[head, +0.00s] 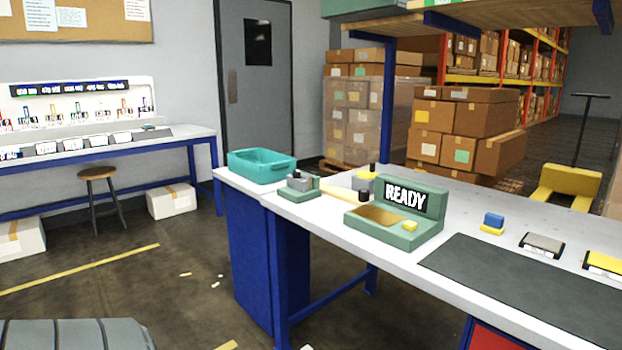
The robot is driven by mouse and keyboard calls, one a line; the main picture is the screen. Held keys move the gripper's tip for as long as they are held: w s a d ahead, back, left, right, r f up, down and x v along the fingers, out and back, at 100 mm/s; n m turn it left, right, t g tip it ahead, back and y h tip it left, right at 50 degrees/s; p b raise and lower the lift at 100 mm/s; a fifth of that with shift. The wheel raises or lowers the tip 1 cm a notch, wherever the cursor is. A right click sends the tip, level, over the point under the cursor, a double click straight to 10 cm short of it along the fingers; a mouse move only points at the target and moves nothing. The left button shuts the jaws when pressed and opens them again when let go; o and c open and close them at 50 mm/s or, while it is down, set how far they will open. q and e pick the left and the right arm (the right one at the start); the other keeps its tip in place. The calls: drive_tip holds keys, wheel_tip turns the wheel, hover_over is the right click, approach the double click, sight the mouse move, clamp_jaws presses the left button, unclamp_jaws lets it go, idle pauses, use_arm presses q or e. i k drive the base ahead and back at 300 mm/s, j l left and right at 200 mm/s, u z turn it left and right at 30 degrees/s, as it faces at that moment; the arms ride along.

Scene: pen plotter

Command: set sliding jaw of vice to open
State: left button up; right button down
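A small device with a green base and grey blocks, which looks like the vice (299,188), sits near the left end of the white workbench (460,213). A dark knob shows on its top. It is too small here to tell how far apart its jaws stand or which one slides. No gripper touches it. Neither of my grippers is in view.
A teal bin (262,167) stands left of the vice. A green unit with a READY display (406,198) stands to its right. A dark mat (525,275), a blue and yellow block (493,222) and boxed items lie farther right. Open floor lies left of the bench.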

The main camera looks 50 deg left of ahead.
sight(294, 181)
drive_tip(key=u, duration=1.7)
